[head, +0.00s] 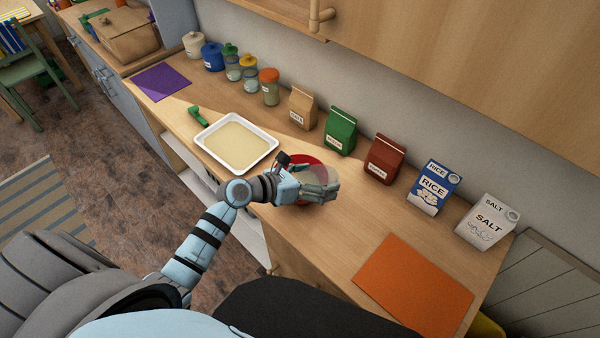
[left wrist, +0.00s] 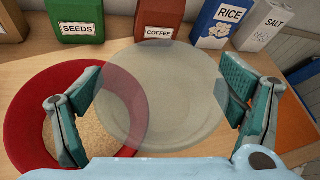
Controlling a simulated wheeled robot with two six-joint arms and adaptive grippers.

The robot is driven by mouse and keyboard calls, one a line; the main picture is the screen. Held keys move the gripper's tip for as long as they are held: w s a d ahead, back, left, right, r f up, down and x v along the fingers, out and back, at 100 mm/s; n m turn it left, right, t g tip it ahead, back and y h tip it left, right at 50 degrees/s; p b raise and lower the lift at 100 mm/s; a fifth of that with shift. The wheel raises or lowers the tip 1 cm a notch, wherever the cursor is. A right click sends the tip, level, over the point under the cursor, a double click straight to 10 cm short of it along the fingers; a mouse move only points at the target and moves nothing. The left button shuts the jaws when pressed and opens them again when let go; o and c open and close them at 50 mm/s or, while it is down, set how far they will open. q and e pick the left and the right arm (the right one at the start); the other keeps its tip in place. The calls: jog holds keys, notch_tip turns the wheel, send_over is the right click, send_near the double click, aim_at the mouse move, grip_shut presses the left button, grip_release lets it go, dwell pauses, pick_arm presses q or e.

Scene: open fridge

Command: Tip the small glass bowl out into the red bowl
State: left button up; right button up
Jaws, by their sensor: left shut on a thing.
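The small glass bowl (left wrist: 170,105) is clear and round, held between the two fingers of my left gripper (left wrist: 160,82). In the head view my left gripper (head: 322,190) is over the red bowl (head: 304,160), with the glass bowl (head: 321,174) at its fingers. In the left wrist view the red bowl (left wrist: 22,125) is below and to the left, partly behind a finger and the glass bowl. Tan grains (left wrist: 78,120) show inside the red bowl. I see no clear contents in the glass bowl, and its exact tilt is hard to tell. My right gripper is out of view.
A white tray (head: 203,137) with a tan layer lies left of the red bowl, by a green scoop (head: 198,115). Seeds (head: 340,130), coffee (head: 384,155), rice (head: 433,187) and salt (head: 487,221) packages line the wall. An orange mat (head: 414,285) lies right.

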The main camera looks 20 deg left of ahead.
pick_arm(q)
jog(key=shift+s+d+f+m, duration=0.1)
jog(key=shift+f+m, duration=0.1)
jog(key=shift+m, duration=0.2)
jog(key=shift+f+m+t+y, duration=0.2)
jog(key=shift+m+t+y, duration=0.2)
jog(key=shift+m+y, duration=0.2)
jog(key=s+r, duration=0.1)
jog(key=s+d+r, duration=0.1)
jog(key=s, duration=0.1)
jog(key=s+d+r+p, duration=0.1)
jog(key=shift+s, duration=0.25)
jog(key=shift+a, duration=0.1)
